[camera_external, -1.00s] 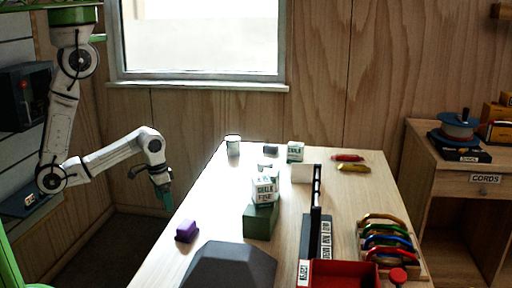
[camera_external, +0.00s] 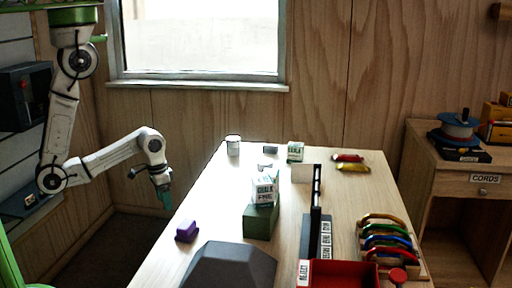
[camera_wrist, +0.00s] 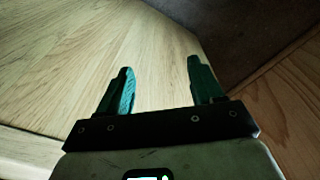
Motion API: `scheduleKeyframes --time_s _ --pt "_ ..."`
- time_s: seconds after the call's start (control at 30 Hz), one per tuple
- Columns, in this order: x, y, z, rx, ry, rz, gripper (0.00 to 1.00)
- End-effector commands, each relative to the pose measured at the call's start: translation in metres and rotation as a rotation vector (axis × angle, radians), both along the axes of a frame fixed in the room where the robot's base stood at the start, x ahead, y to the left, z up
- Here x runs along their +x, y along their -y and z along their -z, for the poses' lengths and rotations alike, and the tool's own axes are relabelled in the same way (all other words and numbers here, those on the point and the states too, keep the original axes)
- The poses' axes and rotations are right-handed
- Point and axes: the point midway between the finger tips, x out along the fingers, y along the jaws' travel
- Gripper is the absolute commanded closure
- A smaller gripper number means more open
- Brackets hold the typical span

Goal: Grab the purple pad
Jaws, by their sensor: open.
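The purple pad (camera_external: 186,231) is a small purple block lying near the left edge of the wooden table, beside a dark grey angular block. My gripper (camera_external: 166,200) has teal fingers pointing down. It is just off the table's left edge in the picture, above and to the left of the pad, and apart from it. In the wrist view my gripper (camera_wrist: 161,68) has its two fingers spread with nothing between them. The wrist view shows bare wood and the table edge, and the pad is not visible there.
The dark grey block (camera_external: 230,267) sits right of the pad. A chalk box (camera_external: 264,190) rests on a green box (camera_external: 261,222) mid-table. A red tray (camera_external: 341,274), a black divider (camera_external: 316,200) and coloured carabiners (camera_external: 386,236) are further right. The table's left strip is mostly clear.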

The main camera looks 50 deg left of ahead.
Motion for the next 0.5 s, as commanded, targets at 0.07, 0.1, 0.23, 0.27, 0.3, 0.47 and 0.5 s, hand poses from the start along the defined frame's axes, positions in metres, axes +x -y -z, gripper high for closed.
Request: scheduleKeyframes --time_s 0.07,0.1,0.23,0.27,0.3,0.47,0.5 --pt "-0.002 0.016 0.004 -0.047 -0.008 0.076 0.34" --pt "-0.005 0.029 0.005 -0.087 -0.013 0.141 0.34" --pt "-0.027 0.087 0.000 -0.283 -0.035 0.473 0.34" --pt "-0.035 0.100 -0.003 -0.334 -0.038 0.566 0.34" --pt "-0.047 0.117 -0.008 -0.404 -0.040 0.694 0.34" --pt "-0.074 0.166 -0.059 -0.669 0.047 1.056 0.34" --pt "-0.080 0.174 -0.070 -0.726 0.072 1.123 0.34"
